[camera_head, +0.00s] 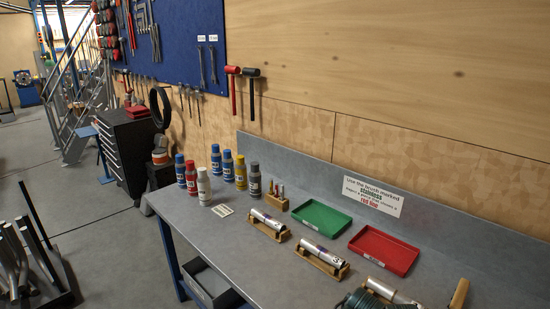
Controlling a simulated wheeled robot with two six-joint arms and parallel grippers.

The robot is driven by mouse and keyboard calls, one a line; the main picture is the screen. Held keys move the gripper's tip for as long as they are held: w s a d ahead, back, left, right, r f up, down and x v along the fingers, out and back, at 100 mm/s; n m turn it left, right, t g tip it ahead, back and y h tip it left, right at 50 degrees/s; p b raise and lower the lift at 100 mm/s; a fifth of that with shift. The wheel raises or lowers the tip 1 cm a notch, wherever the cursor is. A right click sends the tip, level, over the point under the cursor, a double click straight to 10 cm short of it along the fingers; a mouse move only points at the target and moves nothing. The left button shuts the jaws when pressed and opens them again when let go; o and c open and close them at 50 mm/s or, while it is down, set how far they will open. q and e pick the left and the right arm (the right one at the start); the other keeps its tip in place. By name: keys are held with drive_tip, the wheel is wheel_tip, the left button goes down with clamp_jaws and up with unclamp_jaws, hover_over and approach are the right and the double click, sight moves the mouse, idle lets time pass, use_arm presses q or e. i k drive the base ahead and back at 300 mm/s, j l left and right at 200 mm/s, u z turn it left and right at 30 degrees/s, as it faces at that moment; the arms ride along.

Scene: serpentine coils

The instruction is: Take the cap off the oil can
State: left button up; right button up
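Several capped bottles stand upright in a cluster at the left end of the grey workbench (260,275). They include a white bottle (204,188), a red bottle (191,179), a yellow bottle (241,174), a grey bottle (254,181), and blue bottles, one at the left (180,170) and two behind (216,159), (228,166). Their labels are too small to read, so I cannot tell which, if any, is the oil can. The caps all appear to be on.
A green tray (321,232) and red tray (413,265) lie toward the bench back. Silver cylinders in wooden cradles (322,266) stand in front. A small wooden holder (275,204) stands beside the bottles. The bench's front-left is bare.

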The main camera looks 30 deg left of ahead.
sight(239, 159)
drive_tip(key=j+z, duration=0.45)
drive_tip(key=j, duration=0.55)
drive_tip(key=j+z, duration=0.45)
drive_tip(key=j, duration=1.1)
drive_tip(key=k+j, duration=0.15)
drive_tip(key=j, duration=0.35)
drive_tip(key=j+z, duration=0.1)
drive_tip(key=j, duration=0.4)
drive_tip(key=k+j, duration=0.15)
drive_tip(key=j, duration=0.35)
drive_tip(key=k+j+z, duration=0.1)
drive_tip(key=j, duration=0.4)
